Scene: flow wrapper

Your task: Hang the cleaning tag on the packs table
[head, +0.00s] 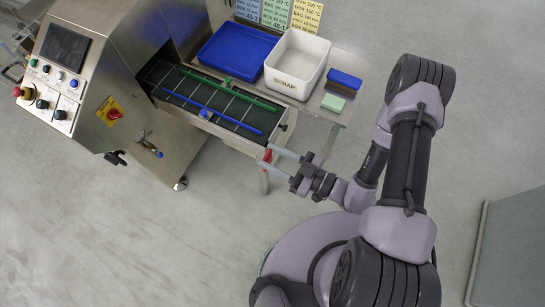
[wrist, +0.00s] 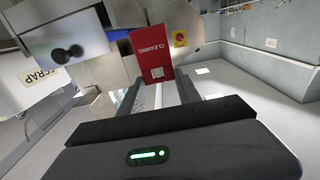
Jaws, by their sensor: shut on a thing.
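The red cleaning tag (wrist: 152,55) stands upright between the fingertips of my gripper (wrist: 163,90) in the wrist view, its white lettering facing sideways. In the head view the tag shows as a small red patch (head: 267,156) at the tips of my gripper (head: 268,159), by the near end of the outfeed conveyor (head: 228,126). My gripper is shut on the tag. The steel table (head: 333,113) stands beyond, with things on it. I cannot tell whether the tag touches the conveyor end or table. Its hanging part is not clear.
The steel table bears a blue tray (head: 238,31), a white scrap bin (head: 317,53), a blue block (head: 344,79) and a green pad (head: 333,102). The wrapper's steel cabinet (head: 101,78) stands left. A grey panel (head: 507,250) is at right. The floor at lower left is clear.

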